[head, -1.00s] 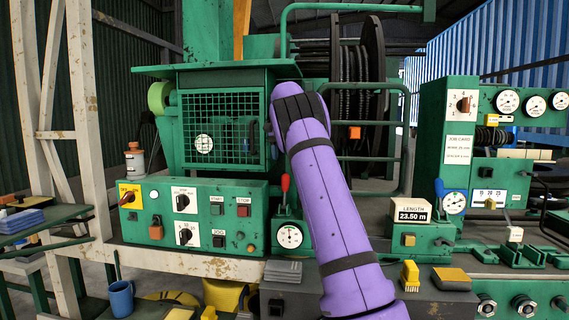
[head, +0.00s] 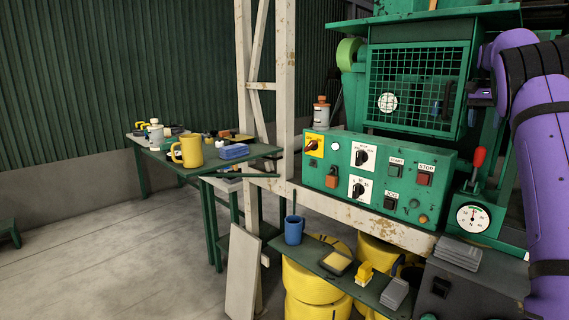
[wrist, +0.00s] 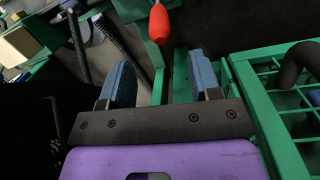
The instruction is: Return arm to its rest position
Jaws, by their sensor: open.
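My purple arm (head: 540,150) is raised at the right edge of the head view, in front of the green machine. Its lower part runs out of the picture. My gripper (wrist: 160,82) shows in the wrist view with its two blue-padded fingers wide apart and nothing held between them. A red-handled lever (wrist: 159,22) appears beyond the fingertips, apart from them. The same lever (head: 479,157) stands above a round gauge in the head view. In the head view the fingers cannot be made out clearly.
A green mesh guard (head: 415,95) is close to the arm and fills the wrist view's right side. A green control box (head: 380,180) stands below it. A blue mug (head: 294,230) sits on a low shelf above yellow drums. Open floor (head: 120,265) lies at left.

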